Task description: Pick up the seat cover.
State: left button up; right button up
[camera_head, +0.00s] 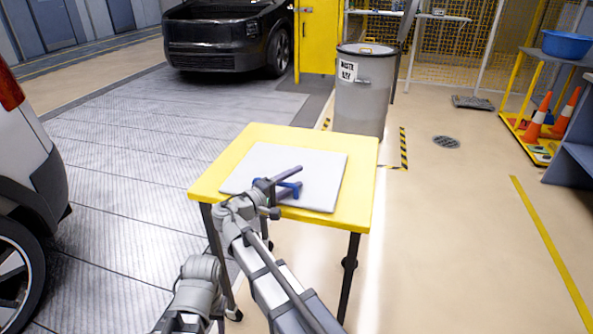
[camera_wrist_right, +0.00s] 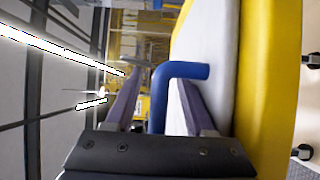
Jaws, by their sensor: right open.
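A flat pale grey-white sheet (camera_head: 318,186) lies on the yellow table (camera_head: 363,172). I cannot tell for certain whether it is the seat cover. A blue bent tube-like piece (camera_head: 291,189) is at the near part of the sheet. In the right wrist view this blue piece (camera_wrist_right: 186,70) shows with its bend between the fingers, and its lower end is hidden behind the gripper body. My right gripper (camera_head: 296,179) is open, low over the sheet, with its purple fingers on either side of the blue piece. It also shows in the right wrist view (camera_wrist_right: 157,84). My left gripper is out of view.
A grey waste drum (camera_head: 362,100) stands behind the table. A white car (camera_head: 35,165) is at the left and a black one (camera_head: 225,35) at the back. A yellow rack (camera_head: 540,95) with orange cones and a blue basin (camera_head: 567,44) stands at the right. The floor right of the table is clear.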

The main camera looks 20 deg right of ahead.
jog(key=shift+s+a, duration=0.1)
jog(key=shift+a, duration=0.15)
jog(key=shift+d, duration=0.1)
grip_shut()
dwell(1.0)
